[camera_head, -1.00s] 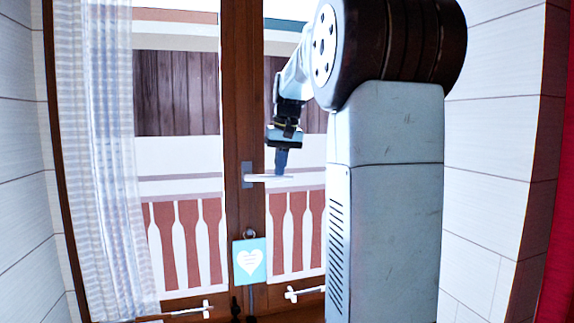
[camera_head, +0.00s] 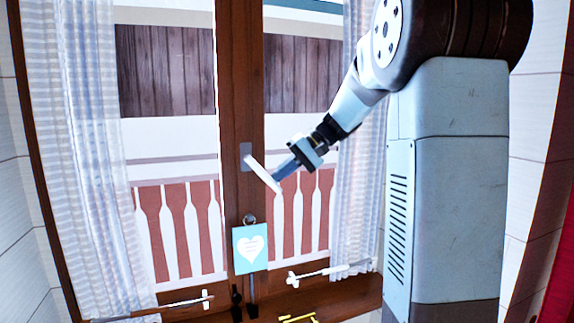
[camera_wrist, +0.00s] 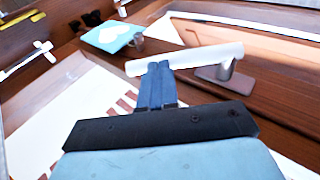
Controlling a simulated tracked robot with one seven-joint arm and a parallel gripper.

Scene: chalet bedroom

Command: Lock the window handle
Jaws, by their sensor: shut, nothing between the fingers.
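The white window handle (camera_head: 263,174) is on the wooden middle post, joined to a grey mounting plate (camera_head: 246,156). It slants down to the right, about midway between level and hanging. In the wrist view the handle (camera_wrist: 205,56) is a pale bar crossing just beyond my fingertips, with its grey neck (camera_wrist: 225,77) to the right. My gripper (camera_head: 275,174) is shut and empty, its blue fingertips at the handle's upper right side, near the free end. In the wrist view the fingertips (camera_wrist: 159,66) meet the handle's edge and appear to touch it.
A light blue heart sign (camera_head: 250,248) hangs below the handle on the post; it also shows in the wrist view (camera_wrist: 112,36). White window stays (camera_head: 325,273) lie along the sill. Sheer curtains (camera_head: 88,150) hang at both sides. A yellow item (camera_head: 298,319) is at the bottom.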

